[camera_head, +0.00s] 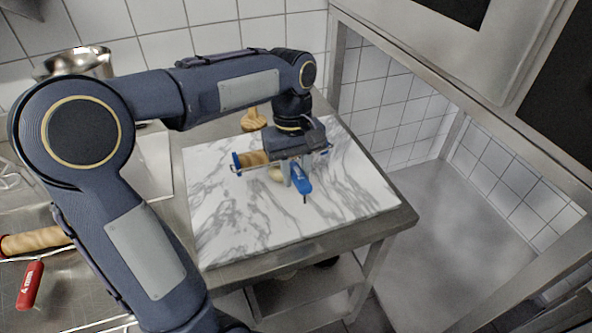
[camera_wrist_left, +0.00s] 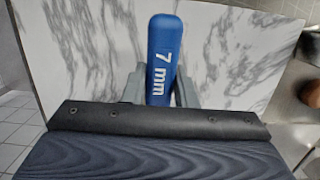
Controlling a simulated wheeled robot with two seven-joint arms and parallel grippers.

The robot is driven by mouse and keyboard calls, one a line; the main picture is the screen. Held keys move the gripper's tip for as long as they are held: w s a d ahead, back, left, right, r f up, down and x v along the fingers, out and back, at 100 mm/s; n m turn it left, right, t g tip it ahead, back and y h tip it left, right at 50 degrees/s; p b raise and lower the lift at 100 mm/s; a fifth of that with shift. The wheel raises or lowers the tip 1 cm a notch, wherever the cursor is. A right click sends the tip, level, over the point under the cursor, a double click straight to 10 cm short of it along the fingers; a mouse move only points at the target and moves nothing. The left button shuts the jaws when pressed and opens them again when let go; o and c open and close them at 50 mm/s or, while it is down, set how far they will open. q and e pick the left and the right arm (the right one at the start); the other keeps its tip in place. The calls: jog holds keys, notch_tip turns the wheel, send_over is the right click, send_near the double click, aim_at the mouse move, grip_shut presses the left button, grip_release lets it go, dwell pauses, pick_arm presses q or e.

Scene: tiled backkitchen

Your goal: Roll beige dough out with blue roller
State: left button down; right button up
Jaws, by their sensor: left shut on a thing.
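The blue roller (camera_head: 252,159) has a wooden cylinder in a blue frame and a blue handle. The handle, marked "7 mm", fills the centre of the left wrist view (camera_wrist_left: 164,60). My left gripper (camera_head: 297,178) points down over the marble board (camera_head: 228,222) and is shut on the blue handle, with a finger on each side. The beige dough (camera_head: 276,174) shows as a small pale lump on the board, partly hidden behind the gripper and roller. I cannot tell whether the roller touches it. My right gripper is not in view.
A wooden object (camera_head: 253,120) stands at the back of the board. A red-handled roller (camera_head: 30,285) lies on the metal counter at left. A metal pot (camera_head: 85,62) stands behind my left arm. The board's front and right parts are clear.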

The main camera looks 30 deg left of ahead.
pick_arm(q)
jog(key=shift+f, duration=0.5)
